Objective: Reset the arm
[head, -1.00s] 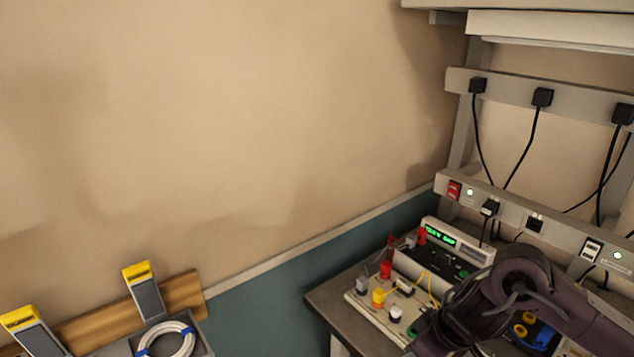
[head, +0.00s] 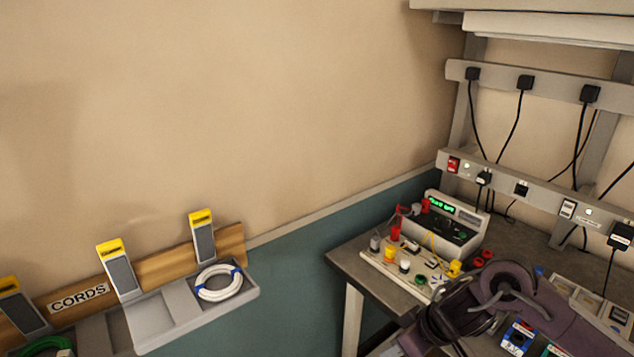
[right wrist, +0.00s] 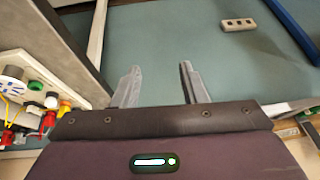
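My right arm (head: 500,290) reaches in from the lower right of the head view, in front of the workbench. Below and beyond the fingers is a teal surface. My left arm and left gripper are not in any view.
The workbench (head: 345,262) holds a power supply (head: 455,225) and a breadboard (head: 385,265) with colored parts. Corded plugs hang on the rail (head: 550,88). At left, a grey cord tray (head: 150,332) holds a white coil (head: 219,283). A small beige block (right wrist: 238,24) lies beyond the right gripper.

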